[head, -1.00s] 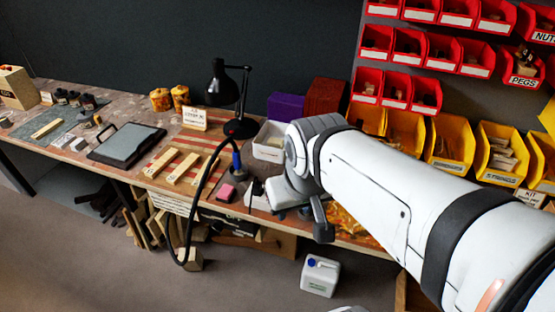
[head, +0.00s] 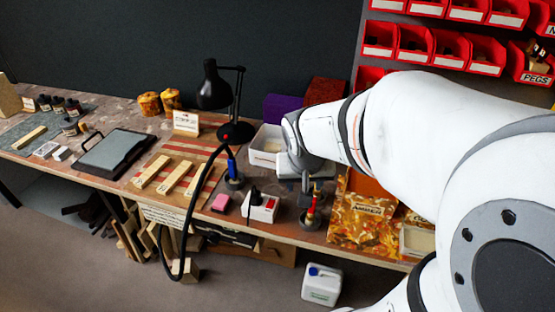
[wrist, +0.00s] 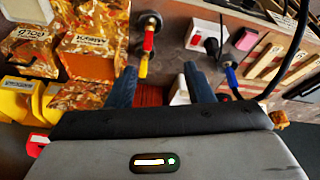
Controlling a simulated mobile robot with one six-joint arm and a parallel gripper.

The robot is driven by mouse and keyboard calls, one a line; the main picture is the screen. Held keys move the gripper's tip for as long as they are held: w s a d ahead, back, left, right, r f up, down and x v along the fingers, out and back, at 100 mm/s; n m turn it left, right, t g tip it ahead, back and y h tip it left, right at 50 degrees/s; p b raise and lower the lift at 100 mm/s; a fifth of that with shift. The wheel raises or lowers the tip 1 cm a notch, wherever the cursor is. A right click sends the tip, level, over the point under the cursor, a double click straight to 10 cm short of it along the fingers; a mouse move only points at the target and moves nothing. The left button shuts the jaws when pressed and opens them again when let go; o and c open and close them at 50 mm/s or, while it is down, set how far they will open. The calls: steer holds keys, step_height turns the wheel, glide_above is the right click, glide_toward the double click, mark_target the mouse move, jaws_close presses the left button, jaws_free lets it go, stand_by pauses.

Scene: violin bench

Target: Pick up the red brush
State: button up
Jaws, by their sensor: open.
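The red brush (head: 312,208) stands upright in a small dark round holder near the front edge of the bench, with a yellow part at its top. In the wrist view the red brush (wrist: 148,42) shows beyond my fingertips, a little left of the middle between them, its yellow end toward me. My gripper (wrist: 158,76) is open, with its two dark blue fingers apart and nothing between them. In the head view my gripper (head: 303,183) hangs just behind and above the brush; its fingers are small and partly hidden there.
A blue-handled tool (head: 232,167) stands in a similar holder to the left. A white socket box (head: 261,207) with a black plug and cable lies beside the brush. An amber-patterned box (head: 362,218) is close on the right. A black lamp (head: 216,85) and white bin (head: 262,148) stand behind.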

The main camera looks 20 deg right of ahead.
mark_target(311, 211)
steer(key=w+d+f+m+b, duration=0.1)
steer(key=w+d+f, duration=0.2)
steer(key=f, duration=0.4)
steer(key=w+d+f+m+b, duration=0.1)
steer(key=w+d+f+b, duration=0.1)
steer(key=f, duration=0.6)
steer(key=w+d+f+m+b, duration=0.1)
steer(key=w+d+f+b, duration=0.1)
steer(key=w+f, duration=0.4)
steer(key=shift+d+f+h, duration=0.4)
steer(key=shift+d+f, duration=0.3)
steer(key=shift+d, duration=0.2)
jaws_close()
